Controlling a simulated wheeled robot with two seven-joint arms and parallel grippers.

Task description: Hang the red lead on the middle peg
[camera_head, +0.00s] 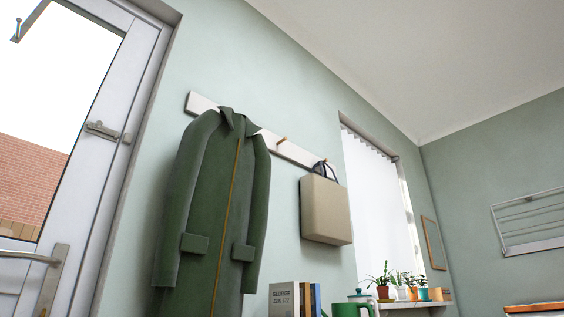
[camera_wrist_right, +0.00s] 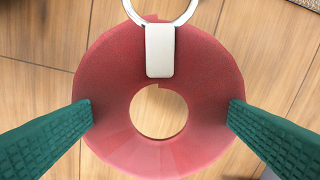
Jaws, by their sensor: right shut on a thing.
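The red lead (camera_wrist_right: 105,75) is a thick flat coil with a round hole in its middle. A pale tab joins it to a metal ring (camera_wrist_right: 194,8) at the top of the right wrist view. My right gripper (camera_wrist_right: 160,112) is shut on the coil, one green finger at each side, with wooden floor behind. The middle peg (camera_head: 282,140) is a bare wooden peg on the white rail (camera_head: 300,154) in the head view. Neither gripper nor the lead shows in the head view.
A green coat (camera_head: 205,200) hangs left of the middle peg and a beige bag (camera_head: 325,210) hangs right of it. Books (camera_head: 285,300), a green mug (camera_head: 347,310) and potted plants (camera_head: 383,291) stand below. A glazed door (camera_head: 100,130) is at the left.

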